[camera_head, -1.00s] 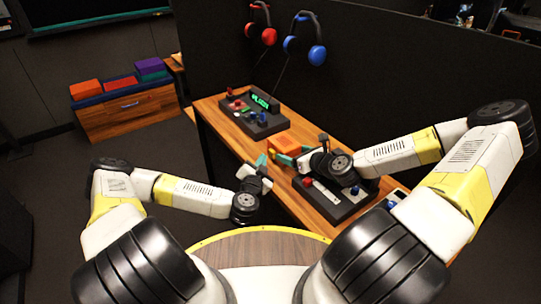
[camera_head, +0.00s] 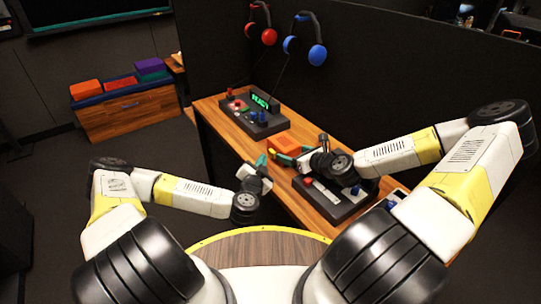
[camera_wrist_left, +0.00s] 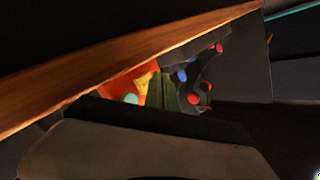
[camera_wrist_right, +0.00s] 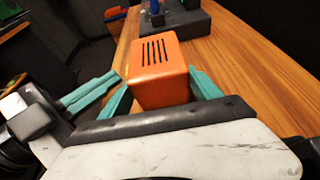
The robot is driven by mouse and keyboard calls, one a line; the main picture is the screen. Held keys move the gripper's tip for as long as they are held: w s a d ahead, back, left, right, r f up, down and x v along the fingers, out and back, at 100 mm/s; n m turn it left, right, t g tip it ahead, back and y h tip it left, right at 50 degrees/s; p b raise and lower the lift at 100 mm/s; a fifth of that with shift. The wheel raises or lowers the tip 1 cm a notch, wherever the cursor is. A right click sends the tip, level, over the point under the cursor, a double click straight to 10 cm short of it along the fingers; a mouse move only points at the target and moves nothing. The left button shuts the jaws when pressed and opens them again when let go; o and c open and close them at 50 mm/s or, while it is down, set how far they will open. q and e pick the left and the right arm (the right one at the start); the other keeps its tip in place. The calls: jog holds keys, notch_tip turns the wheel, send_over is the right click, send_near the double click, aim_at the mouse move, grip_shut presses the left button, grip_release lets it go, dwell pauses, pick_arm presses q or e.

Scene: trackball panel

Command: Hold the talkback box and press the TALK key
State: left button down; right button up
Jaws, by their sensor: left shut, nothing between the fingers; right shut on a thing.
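The talkback box (camera_head: 290,143) is orange with dark slots on one face. My right gripper (camera_wrist_right: 157,95) is shut on it, one teal finger on each side, over the wooden desk. My left gripper (camera_head: 263,160) is shut and empty, its teal fingertips close to the box's left side; they also show left of the box in the right wrist view (camera_wrist_right: 92,91). A yellow patch, possibly the TALK key (camera_wrist_left: 144,83), shows on the orange box in the left wrist view. I cannot tell whether the fingertips touch it.
A dark control panel (camera_head: 238,120) with a lit green display (camera_head: 261,101) stands at the desk's far end. Another panel (camera_head: 327,203) lies under my right arm. Red headphones (camera_head: 267,36) and blue headphones (camera_head: 317,55) hang on the dark partition.

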pick_arm(q)
jog(key=shift+d, duration=0.1)
jog(key=shift+w+d, duration=0.2)
jog(key=shift+w+d+r, duration=0.2)
jog(key=shift+d+r, duration=0.05)
jog(key=shift+d, duration=0.25)
dwell(0.8)
jog(key=shift+w+a, duration=0.15)
jog(key=shift+w, duration=0.05)
jog(key=shift+s, duration=0.1)
dwell(0.6)
jog(key=shift+s+d, duration=0.3)
jog(key=shift+a, duration=0.1)
jog(key=shift+s+a+f, duration=0.1)
jog(key=shift+s+a, duration=0.25)
jog(key=shift+a, duration=0.35)
jog(key=shift+s+a+f, duration=0.1)
jog(key=shift+s+a, duration=0.3)
jog(key=shift+a, duration=0.3)
jog(key=shift+s+a, duration=0.35)
jog(key=shift+a, duration=0.35)
